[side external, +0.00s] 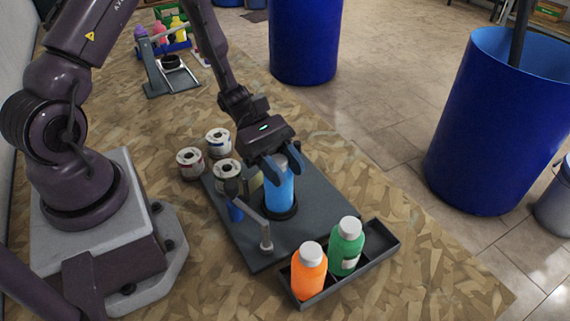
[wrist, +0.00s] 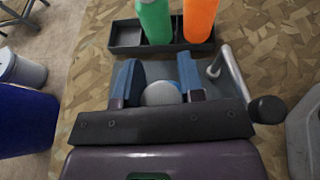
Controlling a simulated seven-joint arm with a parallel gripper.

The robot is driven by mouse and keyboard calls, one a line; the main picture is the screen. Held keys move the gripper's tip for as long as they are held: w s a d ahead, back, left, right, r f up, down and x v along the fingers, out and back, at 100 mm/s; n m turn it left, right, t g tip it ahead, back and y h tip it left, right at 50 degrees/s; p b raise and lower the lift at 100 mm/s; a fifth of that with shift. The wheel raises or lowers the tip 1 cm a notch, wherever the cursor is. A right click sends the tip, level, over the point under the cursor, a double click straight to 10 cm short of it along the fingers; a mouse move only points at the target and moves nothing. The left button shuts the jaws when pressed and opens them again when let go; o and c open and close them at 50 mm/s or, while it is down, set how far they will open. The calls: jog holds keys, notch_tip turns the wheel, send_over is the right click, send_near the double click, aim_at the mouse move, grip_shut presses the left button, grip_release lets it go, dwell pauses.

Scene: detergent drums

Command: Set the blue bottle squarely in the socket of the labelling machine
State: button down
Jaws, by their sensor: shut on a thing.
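The blue bottle (side external: 279,191) stands upright, or nearly so, at the dark round socket (side external: 284,213) on the labelling machine's grey base plate (side external: 322,205). I cannot tell whether its bottom is fully seated in the socket. My gripper (side external: 284,168) is above the plate, its blue fingers shut on the upper part of the bottle. In the wrist view the bottle's pale cap (wrist: 161,93) shows between the two fingers (wrist: 158,86); the bottle's body and the socket are hidden there.
A black tray (side external: 381,247) holds an orange bottle (side external: 309,271) and a green bottle (side external: 346,247) in front of the plate. A grey post with an arm (side external: 266,235) stands left of the socket. Several label rolls (side external: 218,141) stand behind left. Blue drums (side external: 490,120) stand beyond the table.

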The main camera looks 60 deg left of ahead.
jog(key=c, duration=0.6)
grip_release()
jog(key=shift+c, duration=0.2)
jog(key=v, duration=1.3)
